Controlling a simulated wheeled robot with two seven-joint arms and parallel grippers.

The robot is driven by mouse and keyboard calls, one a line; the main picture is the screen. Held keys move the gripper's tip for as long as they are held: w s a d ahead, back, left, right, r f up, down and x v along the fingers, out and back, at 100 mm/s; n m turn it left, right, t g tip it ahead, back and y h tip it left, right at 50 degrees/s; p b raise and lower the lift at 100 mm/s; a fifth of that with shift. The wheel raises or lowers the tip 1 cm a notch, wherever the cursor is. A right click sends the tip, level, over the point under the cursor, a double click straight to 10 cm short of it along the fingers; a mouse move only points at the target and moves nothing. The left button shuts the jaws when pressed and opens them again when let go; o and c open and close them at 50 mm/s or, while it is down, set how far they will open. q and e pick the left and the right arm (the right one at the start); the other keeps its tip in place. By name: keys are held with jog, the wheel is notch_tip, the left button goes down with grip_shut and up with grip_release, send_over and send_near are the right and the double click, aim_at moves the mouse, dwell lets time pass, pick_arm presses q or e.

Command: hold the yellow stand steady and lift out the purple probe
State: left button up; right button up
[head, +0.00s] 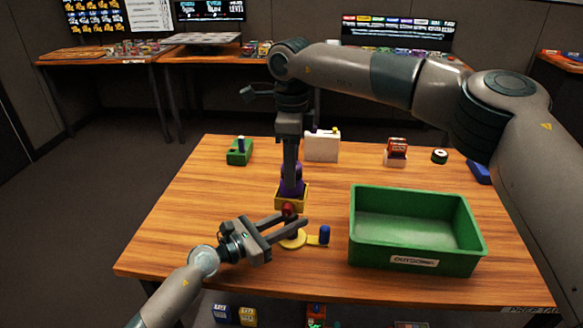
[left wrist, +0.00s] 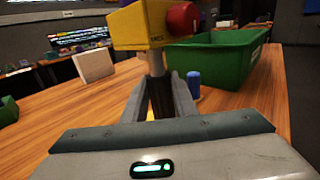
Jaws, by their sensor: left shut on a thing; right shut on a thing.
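The yellow stand (head: 291,203) is at the near middle of the table. Its yellow block with a red ball on one side sits on a post above a round yellow foot (head: 293,241). In the left wrist view, the yellow block (left wrist: 140,27) is overhead. My left gripper (head: 290,226) is shut on the stand's post (left wrist: 155,62), below the block. The purple probe (head: 293,188) stands upright at the block's top; its lower end is hidden. My right gripper (head: 291,176) comes straight down from above and is shut on the probe.
A green bin (head: 415,246) stands close on the right, empty inside. A blue peg (head: 325,234) is beside the stand's foot. A green block (head: 239,152), white box (head: 322,146), red-and-white item (head: 396,152) and round black item (head: 439,156) line the back. The table's left side is clear.

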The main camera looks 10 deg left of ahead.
jog(key=shift+r, duration=0.1)
jog(key=shift+r, duration=2.65)
